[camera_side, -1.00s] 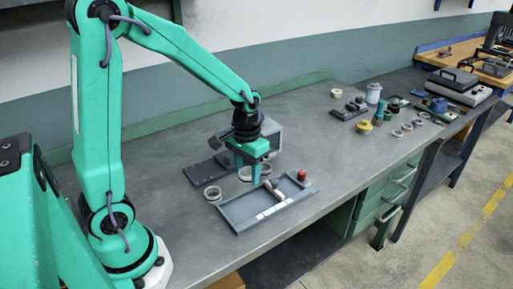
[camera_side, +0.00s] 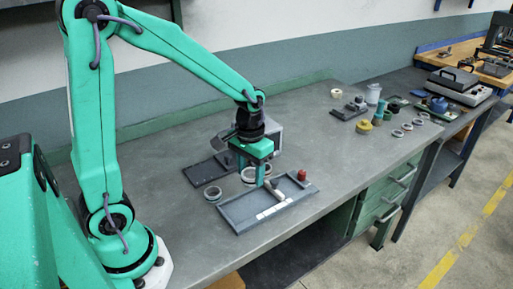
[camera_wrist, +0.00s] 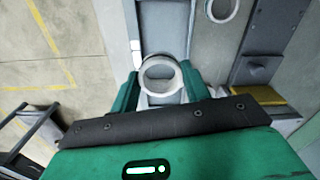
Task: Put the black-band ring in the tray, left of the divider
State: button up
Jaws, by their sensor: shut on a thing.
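My gripper (camera_side: 250,171) is shut on a pale ring (camera_wrist: 145,81), whose band colour I cannot tell; it also shows in the side view (camera_side: 248,176). In the wrist view the ring sits upright-facing between the fingertips, over the grey tray floor (camera_wrist: 160,28). In the side view the gripper is at the tray's back edge, near the divider (camera_side: 274,191). The tray (camera_side: 237,217) is shallow and grey with white labels. A ring with a dark band (camera_side: 212,194) lies on the bench left of the tray; it seems to be the upper ring in the wrist view (camera_wrist: 222,8).
A red-topped piece (camera_side: 302,175) stands at the tray's right end. Several rings and pots, including a yellow one (camera_side: 363,127), stand farther right. The bench front edge is close.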

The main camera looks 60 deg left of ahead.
jog(key=s+d+n, duration=0.1)
jog(key=s+d, duration=0.4)
jog(key=d, duration=0.4)
jog(key=shift+d+r, duration=0.35)
jog(key=shift+r, duration=0.1)
send_over(250, 206)
notch_tip(250, 206, down, 7)
jog(key=shift+f, duration=0.1)
jog(key=shift+f, duration=1.9)
jog(key=shift+f, duration=0.15)
jog(key=o, duration=0.8)
